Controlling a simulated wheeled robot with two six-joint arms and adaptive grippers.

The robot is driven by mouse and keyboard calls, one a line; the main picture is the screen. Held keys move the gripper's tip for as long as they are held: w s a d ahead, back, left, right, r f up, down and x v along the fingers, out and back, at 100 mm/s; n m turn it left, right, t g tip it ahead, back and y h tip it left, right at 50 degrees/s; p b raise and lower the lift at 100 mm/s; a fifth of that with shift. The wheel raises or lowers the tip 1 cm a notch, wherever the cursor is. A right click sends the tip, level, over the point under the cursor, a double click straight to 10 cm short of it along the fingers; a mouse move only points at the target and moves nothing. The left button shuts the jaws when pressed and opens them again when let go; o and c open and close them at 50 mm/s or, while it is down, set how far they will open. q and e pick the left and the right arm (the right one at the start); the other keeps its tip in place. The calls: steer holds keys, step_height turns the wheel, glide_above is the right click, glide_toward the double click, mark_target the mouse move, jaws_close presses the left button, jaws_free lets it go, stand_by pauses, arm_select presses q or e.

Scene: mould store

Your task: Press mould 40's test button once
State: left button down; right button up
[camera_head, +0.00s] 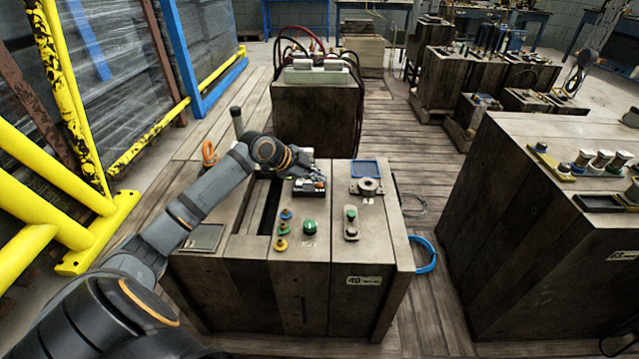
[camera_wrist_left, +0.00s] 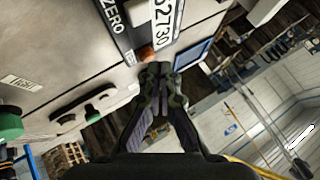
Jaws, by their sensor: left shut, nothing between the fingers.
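Mould 40 is the wooden block with the "40" plate (camera_head: 365,281) on its front. My left gripper (camera_head: 312,186) is shut and empty, low over its top beside a dark counter box (camera_head: 300,192). In the left wrist view the fingertips (camera_wrist_left: 157,72) are close to a small orange-brown button (camera_wrist_left: 147,54) beside the "ZERO" label and number strip (camera_wrist_left: 166,22). I cannot tell whether they touch it. A green domed button (camera_head: 310,227) stands nearer the front; its label is too small to read. A small plate carries another green button (camera_head: 351,215). My right gripper is out of view.
A metal ring (camera_head: 369,187) and a blue-framed tray (camera_head: 366,168) lie at the right. Another block (camera_head: 560,220) stands right across a gap holding a blue hose (camera_head: 427,256).

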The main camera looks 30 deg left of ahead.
mark_target(317, 186)
arm_select(q)
steer(key=shift+f, duration=0.45)
stand_by(0.6)
steer(key=shift+r, duration=0.1)
steer(key=shift+r+p, duration=0.8)
steer(key=shift+p, duration=0.15)
step_height(317, 186, up, 5)
steer(key=p, duration=0.5)
stand_by(0.6)
